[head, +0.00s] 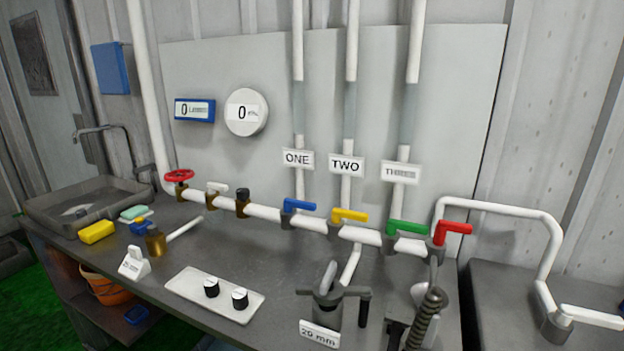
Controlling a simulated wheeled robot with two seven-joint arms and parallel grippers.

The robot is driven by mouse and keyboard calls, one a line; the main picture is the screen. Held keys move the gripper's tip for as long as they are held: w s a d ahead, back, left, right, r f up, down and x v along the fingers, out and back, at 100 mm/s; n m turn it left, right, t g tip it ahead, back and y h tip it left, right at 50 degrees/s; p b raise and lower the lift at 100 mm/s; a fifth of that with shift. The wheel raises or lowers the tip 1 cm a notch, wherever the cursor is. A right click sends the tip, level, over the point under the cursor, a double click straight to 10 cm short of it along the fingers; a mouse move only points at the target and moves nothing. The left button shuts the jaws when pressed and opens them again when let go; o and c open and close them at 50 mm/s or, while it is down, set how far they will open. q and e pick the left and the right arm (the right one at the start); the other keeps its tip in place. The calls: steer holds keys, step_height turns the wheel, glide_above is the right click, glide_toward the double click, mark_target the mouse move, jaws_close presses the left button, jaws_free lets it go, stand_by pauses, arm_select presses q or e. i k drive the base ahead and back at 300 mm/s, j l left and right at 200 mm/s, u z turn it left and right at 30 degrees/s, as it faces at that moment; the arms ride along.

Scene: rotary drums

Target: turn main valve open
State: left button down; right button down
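A red round handwheel (179,176) sits on a brass valve body at the left end of the white horizontal pipe (262,212), just below the bend from the tall vertical pipe. It is the only wheel-type valve on the line; I read no label on it. How far it is turned cannot be told. The blue display (194,110) and the round white gauge (246,112) on the panel both read 0. Neither of my grippers can be made out in the head view.
Along the pipe are a white-handled valve (217,188), a black-capped fitting (243,196), and blue (299,205), yellow (350,215), green (408,228) and red (453,230) levers. A sink (50,207), yellow sponge (97,232), white knob plate (190,284) and grey clamp-like device (328,310) are on the bench.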

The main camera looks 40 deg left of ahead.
mark_target(182, 176)
steer(key=u, duration=2.25)
steer(key=i+j+z, duration=0.25)
steer(key=j+z, duration=0.15)
steer(key=j, duration=0.3)
steer(key=i+j+z, duration=0.15)
steer(key=j+z, duration=0.2)
steer(key=j, duration=0.4)
steer(key=j+z, duration=0.4)
steer(key=j, duration=0.4)
steer(key=j+z, duration=0.4)
steer(key=j, duration=0.4)
steer(key=k+j+z, duration=0.2)
steer(key=j+z, duration=0.15)
steer(key=j, duration=0.45)
